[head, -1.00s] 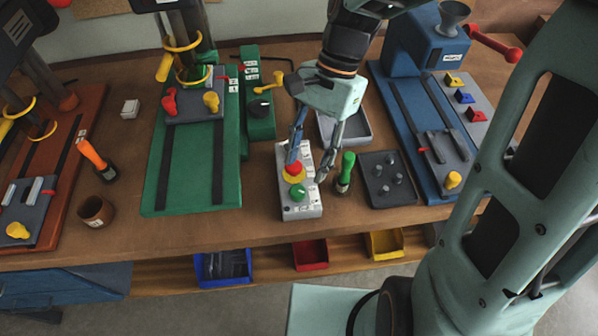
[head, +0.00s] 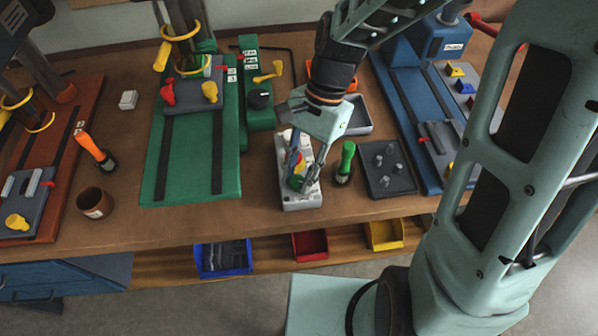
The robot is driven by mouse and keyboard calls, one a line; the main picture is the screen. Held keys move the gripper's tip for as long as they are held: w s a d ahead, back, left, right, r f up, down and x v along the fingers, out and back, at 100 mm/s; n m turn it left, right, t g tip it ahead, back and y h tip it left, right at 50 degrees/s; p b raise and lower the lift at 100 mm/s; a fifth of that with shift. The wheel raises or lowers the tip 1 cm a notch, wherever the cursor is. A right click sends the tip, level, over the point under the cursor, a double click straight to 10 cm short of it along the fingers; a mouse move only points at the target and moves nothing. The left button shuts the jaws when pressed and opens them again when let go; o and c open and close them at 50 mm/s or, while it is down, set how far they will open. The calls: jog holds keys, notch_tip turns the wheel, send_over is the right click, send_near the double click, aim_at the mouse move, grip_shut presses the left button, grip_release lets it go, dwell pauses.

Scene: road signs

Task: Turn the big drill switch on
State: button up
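A grey control box (head: 302,201) stands on the workbench right of the green drill press. It carries a red button on a yellow base, partly hidden by my gripper, and a green button (head: 297,183) nearer the front. My gripper (head: 301,187) points down over this box. Its fingers look apart, one on each side of the green button; I cannot tell whether they touch it. A green switch box (head: 258,118) with a black knob (head: 260,99) and a yellow lever (head: 268,72) stands beside the green drill press (head: 188,190). I cannot tell which is the big drill switch.
A dark tray with pegs (head: 390,188) and a blue machine (head: 408,130) are farther right. Bins hang below the bench edge.

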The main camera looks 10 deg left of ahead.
grip_shut()
jog(key=n+h+p, duration=0.1)
jog(key=n, duration=0.3)
jog(key=shift+a+g, duration=0.15)
jog(key=shift+g, duration=0.25)
jog(key=n+h+p, duration=0.1)
jog(key=n, duration=0.3)
jog(key=shift+a+h, duration=0.1)
jog(key=shift+h, duration=0.3)
jog(key=shift+a+n+t+h, duration=0.1)
jog(key=shift+n+t+h, duration=0.45)
jog(key=shift+n, duration=1.35)
jog(key=shift+h, duration=0.25)
jog(key=o, duration=0.8)
grip_release()
